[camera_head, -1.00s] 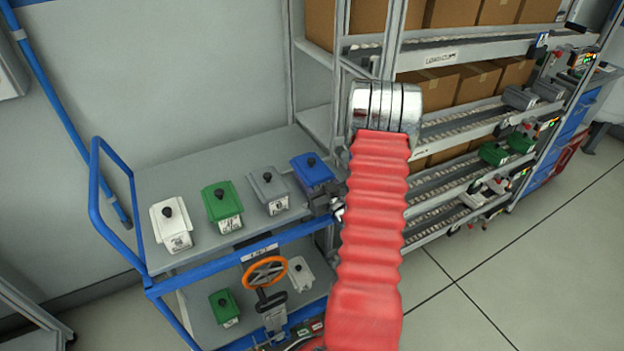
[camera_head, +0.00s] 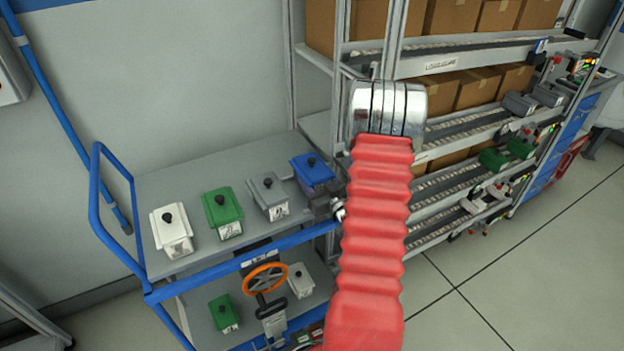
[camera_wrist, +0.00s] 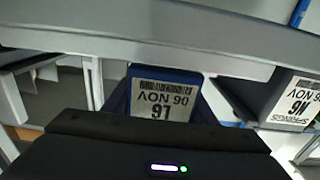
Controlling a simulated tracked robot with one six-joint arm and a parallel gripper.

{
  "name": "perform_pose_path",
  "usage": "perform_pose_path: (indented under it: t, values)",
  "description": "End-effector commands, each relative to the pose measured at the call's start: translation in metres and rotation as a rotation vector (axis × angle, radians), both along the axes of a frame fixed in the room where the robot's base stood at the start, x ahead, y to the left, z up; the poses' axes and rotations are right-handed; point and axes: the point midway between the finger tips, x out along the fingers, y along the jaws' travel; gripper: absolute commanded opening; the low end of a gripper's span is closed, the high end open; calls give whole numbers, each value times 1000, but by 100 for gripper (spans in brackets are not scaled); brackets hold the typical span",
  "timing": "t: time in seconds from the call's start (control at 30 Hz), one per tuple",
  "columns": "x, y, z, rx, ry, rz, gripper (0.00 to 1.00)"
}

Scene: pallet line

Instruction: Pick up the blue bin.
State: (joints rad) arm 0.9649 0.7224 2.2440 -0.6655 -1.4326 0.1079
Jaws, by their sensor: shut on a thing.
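The blue bin (camera_head: 312,172) has a dark knob on its lid and is at the right end of the cart's top shelf, beside a grey bin. My gripper (camera_head: 325,205) is at its front right side, partly hidden by my red arm sleeve. It is shut on the blue bin. In the wrist view the bin's front label (camera_wrist: 160,100) shows upside down, straight ahead of my dark gripper body. The fingertips are hard to make out there. Whether the bin's base touches the shelf is hidden.
A grey bin (camera_head: 268,196), a green bin (camera_head: 223,212) and a white bin (camera_head: 172,232) stand left on the cart shelf (camera_head: 200,180). The blue handrail (camera_head: 105,225) is at left. A flow rack (camera_head: 440,135) stands close on the right. Open floor lies at lower right.

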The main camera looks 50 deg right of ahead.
Motion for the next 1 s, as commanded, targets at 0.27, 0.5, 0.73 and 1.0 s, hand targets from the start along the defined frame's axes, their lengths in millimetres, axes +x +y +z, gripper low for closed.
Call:
perform_pose_path:
  t: [0.27,0.5,0.73,1.0]
  values:
    - [0,-1,40,-6,-5,-1,12]
    - [0,0,67,-3,-4,0,12]
    - [0,0,78,-3,-2,0,12]
    - [0,-1,79,-2,-3,-1,12]
